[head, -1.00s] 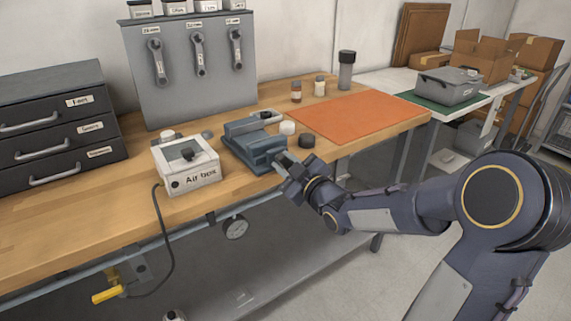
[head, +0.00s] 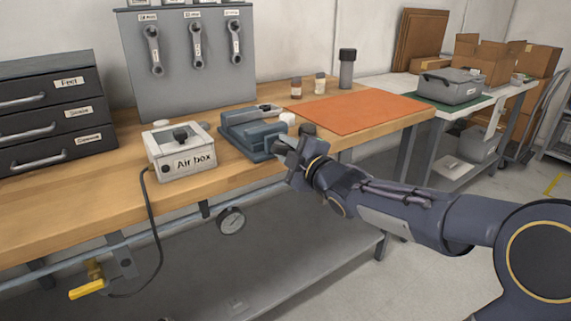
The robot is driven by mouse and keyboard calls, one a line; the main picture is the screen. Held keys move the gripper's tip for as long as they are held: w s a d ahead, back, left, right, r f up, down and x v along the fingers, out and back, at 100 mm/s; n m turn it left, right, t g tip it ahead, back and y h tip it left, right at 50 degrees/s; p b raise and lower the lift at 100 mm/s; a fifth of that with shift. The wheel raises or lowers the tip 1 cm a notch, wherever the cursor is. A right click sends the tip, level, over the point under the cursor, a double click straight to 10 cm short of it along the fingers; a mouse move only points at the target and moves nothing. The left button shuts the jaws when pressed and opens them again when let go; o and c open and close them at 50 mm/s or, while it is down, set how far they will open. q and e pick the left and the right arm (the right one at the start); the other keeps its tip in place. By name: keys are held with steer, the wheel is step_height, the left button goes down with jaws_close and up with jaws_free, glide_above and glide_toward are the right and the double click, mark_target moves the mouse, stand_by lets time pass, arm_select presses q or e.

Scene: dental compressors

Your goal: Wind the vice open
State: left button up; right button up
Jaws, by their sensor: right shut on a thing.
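The blue-grey vice (head: 250,134) sits on the wooden bench near its front edge, right of the Air box. My right gripper (head: 286,150) is at the vice's front right end, shut on a part there that I take to be the vice's handle. The gripper itself hides the handle and most of the screw end. The size of the gap between the jaws is hard to make out. My left gripper is out of view.
The white Air box (head: 182,152) stands close left of the vice. A white cap (head: 287,118) and a dark cap (head: 308,129) are close behind my gripper. An orange mat (head: 355,112) lies to the right. Dark drawers (head: 50,112) stand at the left.

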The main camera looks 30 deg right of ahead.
steer(key=n+b, duration=0.2)
steer(key=shift+f+n, duration=0.2)
steer(key=shift+n, duration=0.1)
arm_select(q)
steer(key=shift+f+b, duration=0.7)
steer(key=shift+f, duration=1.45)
arm_select(e)
steer(key=shift+r+n, duration=0.15)
steer(key=shift+n, duration=0.85)
steer(key=o, duration=0.8)
steer(key=shift+o, duration=0.2)
steer(key=shift+r, duration=0.1)
arm_select(q)
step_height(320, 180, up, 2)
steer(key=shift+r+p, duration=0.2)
steer(key=shift+p, duration=1)
arm_select(e)
steer(key=s, duration=0.7)
steer(key=shift+s+d, duration=0.35)
steer(key=shift+s, duration=0.05)
